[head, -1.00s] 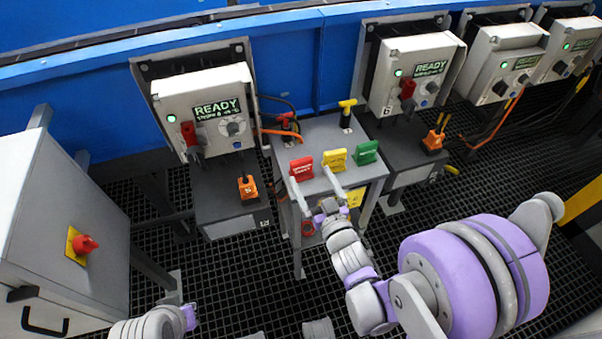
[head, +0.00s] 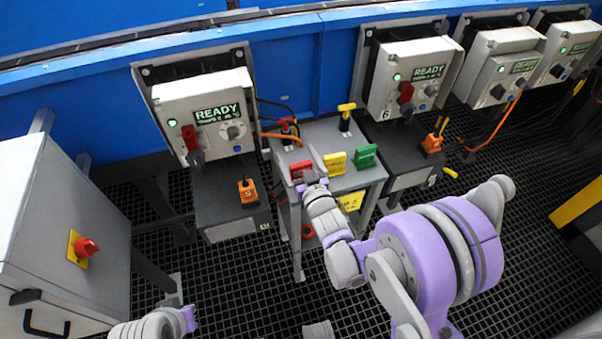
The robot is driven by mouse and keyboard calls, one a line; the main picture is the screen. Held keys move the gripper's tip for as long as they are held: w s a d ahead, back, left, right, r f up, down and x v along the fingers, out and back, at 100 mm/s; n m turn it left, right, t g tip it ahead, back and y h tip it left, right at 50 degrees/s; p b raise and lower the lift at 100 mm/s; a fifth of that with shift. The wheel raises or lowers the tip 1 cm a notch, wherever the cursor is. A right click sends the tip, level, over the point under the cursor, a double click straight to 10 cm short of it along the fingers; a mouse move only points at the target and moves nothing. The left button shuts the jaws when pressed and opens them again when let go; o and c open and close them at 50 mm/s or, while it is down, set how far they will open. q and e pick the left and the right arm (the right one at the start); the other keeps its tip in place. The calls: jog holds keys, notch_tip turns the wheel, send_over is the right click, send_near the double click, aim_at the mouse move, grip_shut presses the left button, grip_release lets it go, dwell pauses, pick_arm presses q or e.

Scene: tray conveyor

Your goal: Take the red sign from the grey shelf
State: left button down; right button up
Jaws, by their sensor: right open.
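The red sign (head: 300,169) stands on the grey shelf (head: 326,134), at the left of a row with a yellow sign (head: 335,163) and a green sign (head: 365,156). My right gripper (head: 309,174) is open at the red sign, with one finger to its left front and the other towards its right side. The sign is upright and partly covered by the gripper. I cannot tell whether the fingers touch it.
Grey control boxes with READY displays (head: 212,115) (head: 430,72) stand on both sides of the shelf. A yellow T-handle (head: 346,115) and a red one (head: 288,130) stand at the shelf's back. A grey cabinet (head: 70,210) is at left. Dark grating floor lies in front.

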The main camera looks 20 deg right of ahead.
jog(key=c, duration=1.4)
